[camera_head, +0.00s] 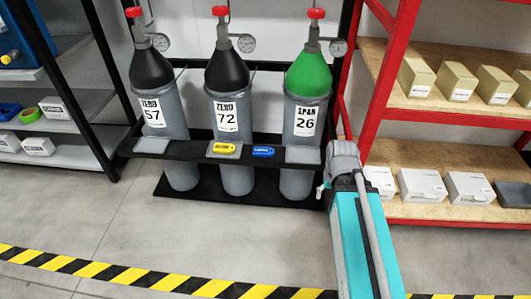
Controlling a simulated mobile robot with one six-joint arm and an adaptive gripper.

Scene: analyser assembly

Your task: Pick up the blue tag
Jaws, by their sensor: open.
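The blue tag (263,152) lies on the black cross-bar of the cylinder rack, between the middle and right cylinders. A yellow tag (224,148) lies on the same bar to its left. My teal and grey arm reaches up from the bottom, right of the rack, with its grey joint near the bar's right end. My gripper cannot be made out; a small pale part shows at the arm's left side, but I cannot tell what it is. Nothing touches the blue tag, and it is in plain sight.
Three gas cylinders stand in the rack (176,148): left (159,113), middle (228,113) and green-topped right (305,112). A red shelf unit (445,117) with several boxes stands close on the right. A grey shelf (85,137) is at left. Striped tape (130,277) crosses open floor in front.

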